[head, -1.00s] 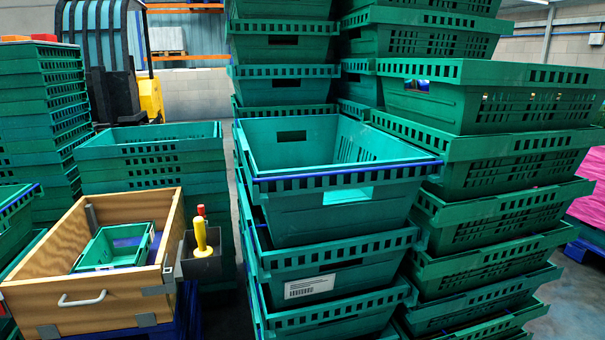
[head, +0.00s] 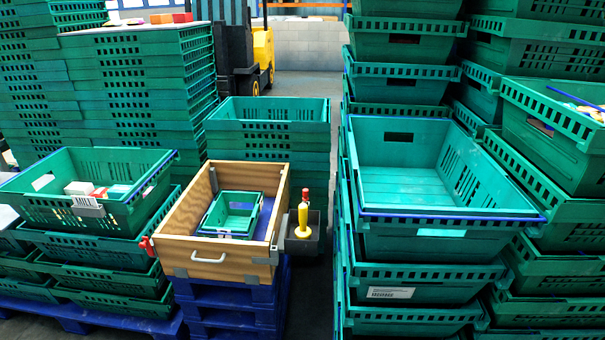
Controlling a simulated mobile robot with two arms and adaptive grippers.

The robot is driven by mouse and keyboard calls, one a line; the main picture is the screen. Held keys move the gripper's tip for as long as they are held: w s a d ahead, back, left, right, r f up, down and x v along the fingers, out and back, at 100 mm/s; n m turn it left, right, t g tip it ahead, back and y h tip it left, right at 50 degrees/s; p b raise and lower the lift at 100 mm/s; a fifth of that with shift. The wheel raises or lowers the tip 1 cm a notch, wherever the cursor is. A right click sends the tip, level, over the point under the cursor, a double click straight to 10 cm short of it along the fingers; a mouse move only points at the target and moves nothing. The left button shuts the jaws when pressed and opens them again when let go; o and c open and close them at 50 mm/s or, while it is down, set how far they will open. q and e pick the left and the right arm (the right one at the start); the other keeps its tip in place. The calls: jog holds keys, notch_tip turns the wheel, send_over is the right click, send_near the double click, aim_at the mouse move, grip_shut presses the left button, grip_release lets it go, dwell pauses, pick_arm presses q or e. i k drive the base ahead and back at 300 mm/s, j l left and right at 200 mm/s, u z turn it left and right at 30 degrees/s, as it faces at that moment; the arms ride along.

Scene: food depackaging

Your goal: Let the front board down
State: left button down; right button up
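A wooden box (head: 179,222) with metal corner fittings stands on stacked blue pallets. Its front board (head: 220,262) is upright and carries a white handle (head: 208,258). A red catch or clip (head: 147,245) shows at the front left corner, and a metal fitting (head: 274,256) at the front right. A small green crate (head: 222,229) lies inside the box on a blue surface. Neither of my grippers shows in the head view.
A dark holder (head: 313,243) with yellow-handled and red-handled tools is on the box's right side. A green crate (head: 62,213) with packages stands close on the left. Tall stacks of green crates (head: 400,268) stand on the right. Blue pallets (head: 228,318) are below the box.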

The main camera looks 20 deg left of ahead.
aim_at(250, 263)
jog(key=u, duration=1.3)
